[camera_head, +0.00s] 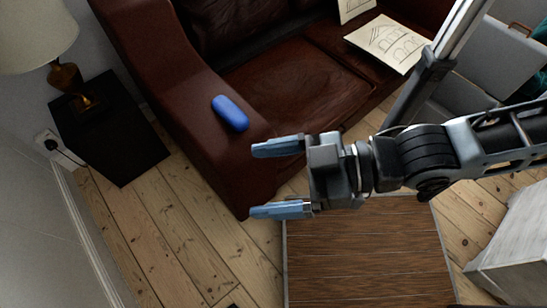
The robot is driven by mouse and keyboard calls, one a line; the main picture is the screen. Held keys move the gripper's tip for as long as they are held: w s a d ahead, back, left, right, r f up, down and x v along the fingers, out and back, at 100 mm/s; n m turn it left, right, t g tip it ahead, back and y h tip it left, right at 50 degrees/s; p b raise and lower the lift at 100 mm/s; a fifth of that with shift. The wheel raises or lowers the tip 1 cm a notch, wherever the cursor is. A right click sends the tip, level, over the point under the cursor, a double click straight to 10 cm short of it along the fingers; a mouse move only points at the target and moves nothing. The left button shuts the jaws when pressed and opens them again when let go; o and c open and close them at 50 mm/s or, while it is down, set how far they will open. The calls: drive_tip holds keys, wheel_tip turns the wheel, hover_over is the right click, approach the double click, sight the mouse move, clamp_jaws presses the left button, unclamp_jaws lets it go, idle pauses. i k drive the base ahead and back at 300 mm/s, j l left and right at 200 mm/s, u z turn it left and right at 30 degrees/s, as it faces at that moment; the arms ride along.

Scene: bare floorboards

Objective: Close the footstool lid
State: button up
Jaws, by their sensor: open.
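A box-like piece with a brown wood-grain surface and thin pale edges (365,262) stands at the bottom centre and appears to be the footstool. Its lower part runs out of view. I cannot tell whether the brown surface is its lid or its inside. My gripper (254,181) points left, with its two blue fingers spread apart and nothing between them.
A brown leather sofa (290,85) stands behind, with a blue oblong object (230,113) on its arm and sketched papers (389,43) on it. A black side table (110,130) with a lamp (38,35) is left. A whitish block (518,240) stands right. Floorboards at left are clear.

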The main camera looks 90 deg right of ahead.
sight(498, 58)
drive_tip(key=z, duration=4.35)
drive_tip(key=i+j+z, duration=0.15)
drive_tip(key=i, duration=0.2)
drive_tip(key=i+j+z, duration=0.15)
drive_tip(key=i+j, duration=0.5)
drive_tip(key=i, duration=0.2)
